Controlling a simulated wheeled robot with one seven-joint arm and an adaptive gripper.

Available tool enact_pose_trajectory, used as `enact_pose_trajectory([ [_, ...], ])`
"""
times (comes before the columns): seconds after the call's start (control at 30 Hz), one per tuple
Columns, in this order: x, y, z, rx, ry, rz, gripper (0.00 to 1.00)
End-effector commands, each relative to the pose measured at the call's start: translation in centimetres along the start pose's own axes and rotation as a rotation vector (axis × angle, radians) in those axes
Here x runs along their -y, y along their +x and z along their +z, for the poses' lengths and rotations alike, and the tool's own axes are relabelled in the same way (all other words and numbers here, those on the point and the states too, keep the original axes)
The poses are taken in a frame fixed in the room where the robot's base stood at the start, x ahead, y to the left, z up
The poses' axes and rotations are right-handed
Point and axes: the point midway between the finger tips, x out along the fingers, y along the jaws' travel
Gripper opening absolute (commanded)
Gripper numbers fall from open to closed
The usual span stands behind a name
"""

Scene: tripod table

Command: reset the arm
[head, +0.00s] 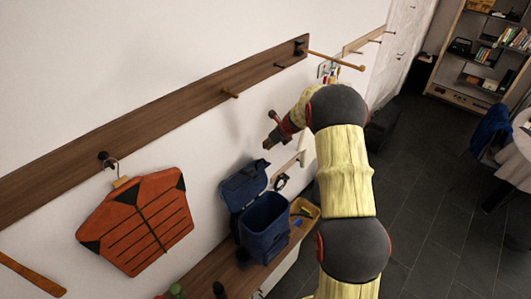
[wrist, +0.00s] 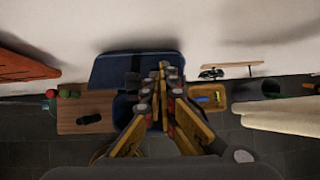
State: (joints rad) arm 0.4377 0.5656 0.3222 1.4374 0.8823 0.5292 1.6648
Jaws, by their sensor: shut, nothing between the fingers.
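My gripper (wrist: 161,80) shows in the wrist view with its yellow and dark fingers together and nothing between them. In the head view my gripper (head: 270,134) is at the end of my arm, near the white wall, above and a little right of a blue bin. My arm, with pale yellow covers and dark grey joints, rises from the bottom of the head view and bends left at the top. The blue bin (head: 264,228) has its lid (head: 244,184) open. In the wrist view the lid (wrist: 115,69) lies behind my fingers, which hide much of the bin.
A wooden rail (head: 150,125) with pegs runs along the wall. An orange vest (head: 138,222) hangs from it. The bin stands on a wooden bench (head: 215,270), beside a yellow tray (head: 305,209). A shelf (head: 485,55) stands far right. Dark floor (head: 420,200) right of my arm is clear.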

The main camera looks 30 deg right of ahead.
Motion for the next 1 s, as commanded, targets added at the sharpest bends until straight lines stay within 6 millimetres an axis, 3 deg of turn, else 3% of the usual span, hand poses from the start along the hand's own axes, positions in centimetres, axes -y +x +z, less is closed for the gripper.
enact_pose_trajectory([
  [0.3, 0.0, -0.6, 0.2, -0.001, -0.02, 0.001, 0.0],
  [0.5, -1.0, -0.5, -0.7, -0.021, -0.277, 0.037, 0.0],
  [0.67, -4.6, -0.4, -5.6, -0.093, -0.605, 0.151, 0.0],
  [1.0, -14.2, -7.8, -11.8, -0.136, -1.405, 0.378, 0.0],
])
